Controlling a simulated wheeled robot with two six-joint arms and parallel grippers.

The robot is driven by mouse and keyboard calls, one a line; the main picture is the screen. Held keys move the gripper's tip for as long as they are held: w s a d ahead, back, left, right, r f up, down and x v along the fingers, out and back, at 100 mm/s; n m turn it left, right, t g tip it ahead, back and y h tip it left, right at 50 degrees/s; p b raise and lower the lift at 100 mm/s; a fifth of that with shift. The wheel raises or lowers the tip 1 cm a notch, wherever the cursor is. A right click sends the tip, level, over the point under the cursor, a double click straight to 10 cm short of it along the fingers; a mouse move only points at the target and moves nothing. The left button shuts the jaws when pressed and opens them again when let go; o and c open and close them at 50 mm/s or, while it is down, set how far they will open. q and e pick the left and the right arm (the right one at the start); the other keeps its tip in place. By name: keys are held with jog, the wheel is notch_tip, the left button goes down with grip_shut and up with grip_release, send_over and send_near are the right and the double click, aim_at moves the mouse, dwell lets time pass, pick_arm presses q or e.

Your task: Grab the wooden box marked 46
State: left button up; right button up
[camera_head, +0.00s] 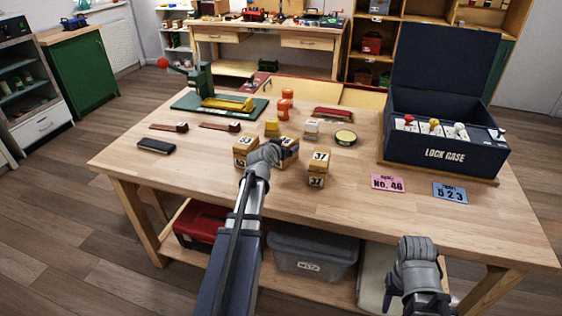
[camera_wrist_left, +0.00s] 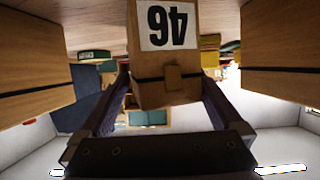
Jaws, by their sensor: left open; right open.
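The wooden box marked 46 (camera_wrist_left: 165,60) stands between the two fingers of my left gripper in the left wrist view, its label upside down there. A gap to the fingers is hard to judge. In the head view my left gripper (camera_head: 268,152) is at this box (camera_head: 290,145) and covers much of it. My left gripper is open. My right gripper (camera_head: 414,270) is open and empty, low in front of the table's front edge. A pink card (camera_head: 389,183) reading NO. 46 lies on the table.
A box marked 53 (camera_head: 241,148) stands close on the left and one marked 37 (camera_head: 319,160) on the right. A navy lock case (camera_head: 440,135) stands at the right, beside a blue card (camera_head: 450,193).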

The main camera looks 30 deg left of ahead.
pick_arm(q)
jog(key=shift+c, duration=0.6)
grip_shut()
